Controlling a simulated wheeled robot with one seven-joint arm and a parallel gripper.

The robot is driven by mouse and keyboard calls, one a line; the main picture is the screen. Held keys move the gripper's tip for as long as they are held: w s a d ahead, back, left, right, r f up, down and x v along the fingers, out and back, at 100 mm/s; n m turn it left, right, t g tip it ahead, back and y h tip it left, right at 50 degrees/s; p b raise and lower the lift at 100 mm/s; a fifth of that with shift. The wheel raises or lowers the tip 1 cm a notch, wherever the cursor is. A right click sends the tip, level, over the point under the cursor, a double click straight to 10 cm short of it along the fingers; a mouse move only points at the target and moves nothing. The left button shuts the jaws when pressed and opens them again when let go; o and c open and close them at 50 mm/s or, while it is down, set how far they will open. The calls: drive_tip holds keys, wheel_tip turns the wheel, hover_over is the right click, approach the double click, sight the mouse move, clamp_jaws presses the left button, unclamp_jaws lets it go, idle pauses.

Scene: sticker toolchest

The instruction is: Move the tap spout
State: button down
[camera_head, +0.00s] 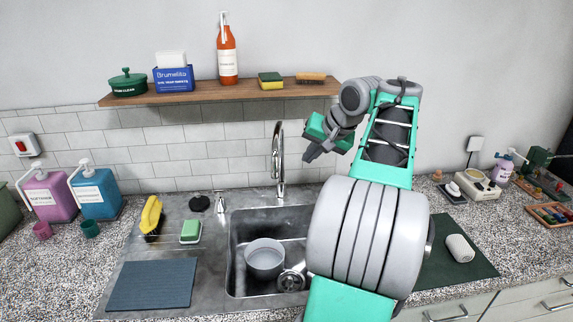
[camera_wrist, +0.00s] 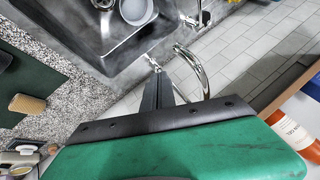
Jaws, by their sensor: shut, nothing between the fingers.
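The chrome tap (camera_head: 278,155) stands upright behind the sink (camera_head: 236,270), with its spout curving over at the top. In the wrist view the curved chrome spout (camera_wrist: 194,67) arcs just right of my fingers. My gripper (camera_head: 309,154) is to the right of the tap in the head view, at about the height of the upper spout. Its dark fingers are shut and empty, and they also show in the wrist view (camera_wrist: 157,75). They look close to the spout; whether they touch it I cannot tell.
A grey bowl (camera_head: 264,262) sits in the sink. A wooden shelf (camera_head: 200,95) with a red bottle (camera_head: 227,55) and sponges (camera_head: 270,81) is above the tap. Soap bottles (camera_head: 95,193) stand at left. A green mat (camera_head: 450,270) is at right, partly behind my arm.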

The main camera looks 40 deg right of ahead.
sight(278, 165)
drive_tip(key=w+a+f, duration=0.1)
drive_tip(key=w+f, duration=0.4)
drive_tip(key=w, duration=0.2)
drive_tip(key=shift+w+a+f, duration=0.15)
drive_tip(key=shift+a, duration=0.25)
